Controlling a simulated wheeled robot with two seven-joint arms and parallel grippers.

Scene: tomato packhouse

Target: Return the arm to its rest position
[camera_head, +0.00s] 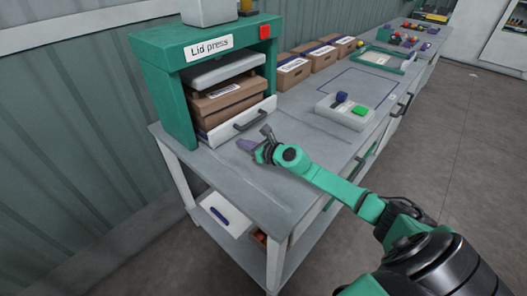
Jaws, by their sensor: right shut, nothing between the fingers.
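My right arm comes in from the lower right, mostly green with a black and grey lower part. Its right gripper (258,145) is over the grey workbench (225,185), in front of the lid press, shut and empty. My left gripper is not in view.
The green lid press (165,95) holds a cardboard box (228,97), with a white drawer front (240,122) close to my gripper. A white tray (345,117) with a green block stands to the right. Labelled cartons (292,72) line the back. The near left bench top is clear.

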